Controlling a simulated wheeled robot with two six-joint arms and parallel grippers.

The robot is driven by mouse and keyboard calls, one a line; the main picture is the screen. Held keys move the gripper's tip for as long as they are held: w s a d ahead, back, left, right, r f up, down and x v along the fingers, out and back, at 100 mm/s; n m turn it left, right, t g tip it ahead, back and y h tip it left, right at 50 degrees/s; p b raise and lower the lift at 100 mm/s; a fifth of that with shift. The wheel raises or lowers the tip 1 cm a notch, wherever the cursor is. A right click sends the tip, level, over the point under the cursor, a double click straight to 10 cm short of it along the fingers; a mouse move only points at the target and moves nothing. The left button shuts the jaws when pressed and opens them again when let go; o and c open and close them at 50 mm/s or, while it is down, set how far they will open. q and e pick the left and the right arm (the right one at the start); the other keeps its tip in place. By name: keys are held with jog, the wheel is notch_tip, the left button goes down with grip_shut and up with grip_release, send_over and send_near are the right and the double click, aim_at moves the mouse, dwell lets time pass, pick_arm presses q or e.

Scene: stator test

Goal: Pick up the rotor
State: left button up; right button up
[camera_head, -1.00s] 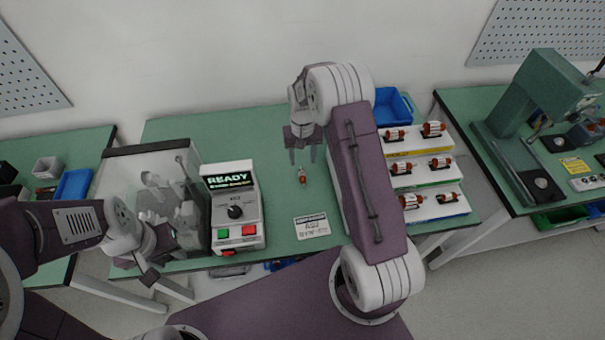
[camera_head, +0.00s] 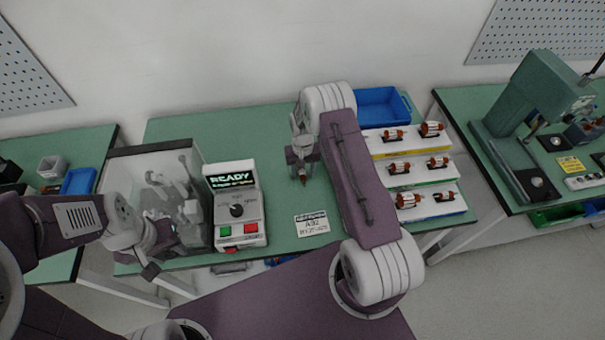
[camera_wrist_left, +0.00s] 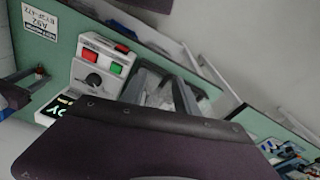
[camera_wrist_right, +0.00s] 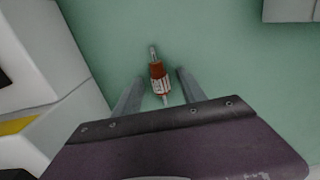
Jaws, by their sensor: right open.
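The rotor (camera_wrist_right: 158,78) has a copper-coloured body with a white band and a thin shaft. It lies on the green table. My right gripper (camera_wrist_right: 160,75) is open, with one finger on each side of the rotor and a visible gap to both. In the head view my right gripper (camera_head: 302,172) points down over the rotor, which it mostly hides. Whether the fingertips reach down to the rotor's height is unclear. My left gripper (camera_wrist_left: 163,78) is open and empty, near the grey tester (camera_head: 236,205) with its READY display.
Several more rotors sit on the stepped white rack (camera_head: 440,172) right of my right arm. A blue bin (camera_head: 380,108) stands behind it. A label card (camera_head: 312,223) lies in front of my right gripper. A clear-walled enclosure (camera_head: 150,150) stands at the left.

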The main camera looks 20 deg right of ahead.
jog(key=shift+s, duration=0.1)
grip_shut()
jog(key=shift+r, duration=0.1)
notch_tip(320, 180, up, 10)
jog(key=b, duration=0.1)
notch_tip(320, 180, up, 5)
jog(key=p, duration=0.4)
send_over(302, 173)
jog(key=shift+d, duration=0.1)
